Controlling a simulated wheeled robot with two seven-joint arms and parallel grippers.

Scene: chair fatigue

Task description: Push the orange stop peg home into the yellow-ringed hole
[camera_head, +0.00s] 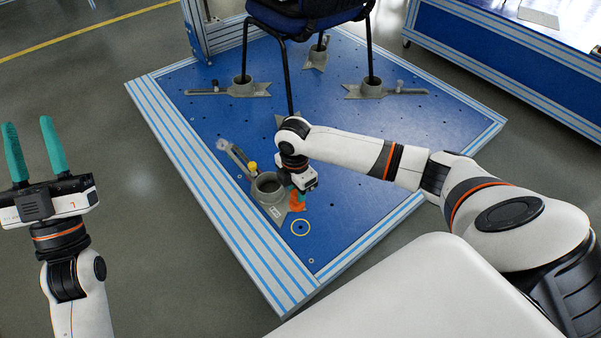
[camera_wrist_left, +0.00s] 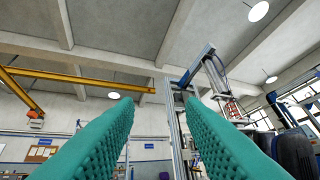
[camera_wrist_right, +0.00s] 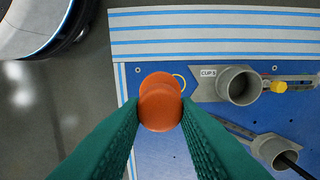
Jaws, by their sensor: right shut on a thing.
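The orange stop peg (camera_head: 297,203) is held in my right gripper (camera_head: 297,192), which is shut on it above the blue platform. In the right wrist view the peg (camera_wrist_right: 160,101) sits between the teal fingers. The yellow-ringed hole (camera_head: 300,227) lies in the platform just below the peg in the head view. In the right wrist view part of the yellow ring (camera_wrist_right: 180,79) shows behind the peg, which hides the rest. The peg appears apart from the hole. My left gripper (camera_head: 34,150) is open and empty, pointing up, well left of the platform.
Other cups hold the chair's legs (camera_head: 243,80) farther back. The blue platform (camera_head: 345,215) is bare right of the ring.

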